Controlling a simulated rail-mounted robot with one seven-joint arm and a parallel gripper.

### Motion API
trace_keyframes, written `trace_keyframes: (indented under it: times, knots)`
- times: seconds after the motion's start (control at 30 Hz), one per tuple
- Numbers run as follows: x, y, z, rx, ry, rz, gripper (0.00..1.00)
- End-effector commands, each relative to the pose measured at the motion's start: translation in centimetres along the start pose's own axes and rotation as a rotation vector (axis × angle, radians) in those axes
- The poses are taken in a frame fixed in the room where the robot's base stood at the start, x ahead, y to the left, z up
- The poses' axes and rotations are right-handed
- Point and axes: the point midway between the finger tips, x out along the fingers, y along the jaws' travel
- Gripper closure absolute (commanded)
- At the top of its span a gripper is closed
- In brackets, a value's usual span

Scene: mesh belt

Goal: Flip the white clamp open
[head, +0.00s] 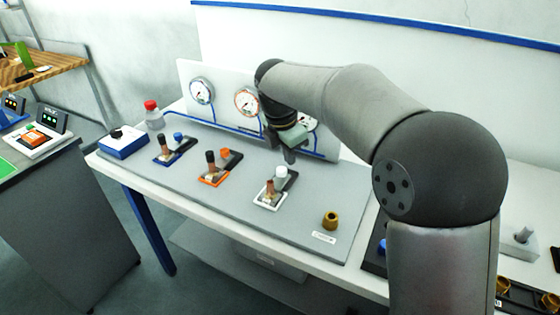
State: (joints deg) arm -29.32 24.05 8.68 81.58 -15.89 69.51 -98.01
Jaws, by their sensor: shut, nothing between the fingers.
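The white clamp (267,201) sits on the grey board, rightmost in a row with a blue and an orange clamp. It has a white-edged base, a copper-coloured post and a white knob (281,172) on a dark plate. Whether its lever is up or down is too small to tell. My gripper (290,156) is shut and empty, just above and behind the white knob, with its fingers pointing down. A small gap seems to separate them from the knob. My arm comes in from the right and hides part of the back panel.
The blue clamp (164,158) and orange clamp (212,179) stand to the left. A brass fitting (330,220) stands to the right. An upright panel with round gauges (202,91) and blue tubing closes off the back. The board's front strip (200,220) is clear.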

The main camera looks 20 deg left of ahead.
Motion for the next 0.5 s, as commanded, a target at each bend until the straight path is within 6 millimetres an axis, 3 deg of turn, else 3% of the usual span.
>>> trace_keyframes:
  times: [0.03,0.1,0.2,0.5]
  knots:
    - [-0.1,2.2,-1.1,-0.114,-0.005,0.01,1.0]
    - [-0.1,3.9,-2.0,-0.232,-0.012,0.018,1.0]
    - [-0.2,5.2,-2.7,-0.323,-0.019,0.025,1.0]
    - [-0.2,5.4,-2.8,-0.344,-0.02,0.026,1.0]
